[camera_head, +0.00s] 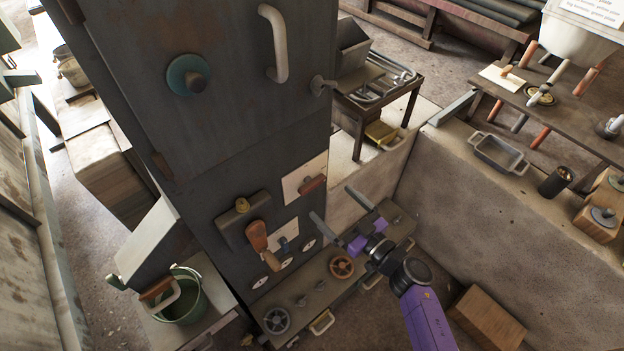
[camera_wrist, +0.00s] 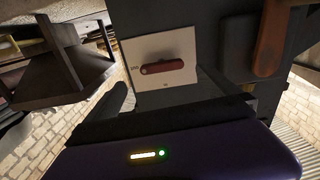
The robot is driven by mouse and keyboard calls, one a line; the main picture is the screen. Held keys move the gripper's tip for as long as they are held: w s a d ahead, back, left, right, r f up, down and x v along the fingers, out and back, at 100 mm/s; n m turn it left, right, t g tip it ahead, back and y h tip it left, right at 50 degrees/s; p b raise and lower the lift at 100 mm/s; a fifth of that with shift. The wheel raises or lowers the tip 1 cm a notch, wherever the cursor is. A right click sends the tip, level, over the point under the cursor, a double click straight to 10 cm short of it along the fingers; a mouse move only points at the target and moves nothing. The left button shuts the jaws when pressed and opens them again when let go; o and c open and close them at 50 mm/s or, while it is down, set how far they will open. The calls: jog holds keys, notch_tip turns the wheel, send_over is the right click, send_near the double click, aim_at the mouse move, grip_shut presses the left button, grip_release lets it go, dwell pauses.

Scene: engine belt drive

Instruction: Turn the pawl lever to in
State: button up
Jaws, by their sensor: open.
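A red-brown lever (camera_head: 312,186) sits on a pale plate (camera_head: 300,172) on the right side of the dark cabinet's front. I take it to be the pawl lever, but the plate's marks are too small to read. In the wrist view the lever (camera_wrist: 162,67) lies nearly level across its pale plate (camera_wrist: 140,48), unobstructed. My gripper (camera_head: 331,201) is open and empty, its two fingers spread apart, just in front of and below the lever plate. It appears apart from the lever.
A larger orange-brown handle (camera_head: 257,235) hangs left of the plate, with a small blue lever (camera_head: 284,243) beside it. A ledge below carries a brown handwheel (camera_head: 342,267) and a grey one (camera_head: 276,320). A concrete wall (camera_head: 470,215) stands right of my arm.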

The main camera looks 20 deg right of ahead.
aim_at(315, 187)
jog(key=x, duration=0.7)
jog(key=shift+w+a+b, duration=0.25)
jog(key=shift+b, duration=0.1)
jog(key=c, duration=1.3)
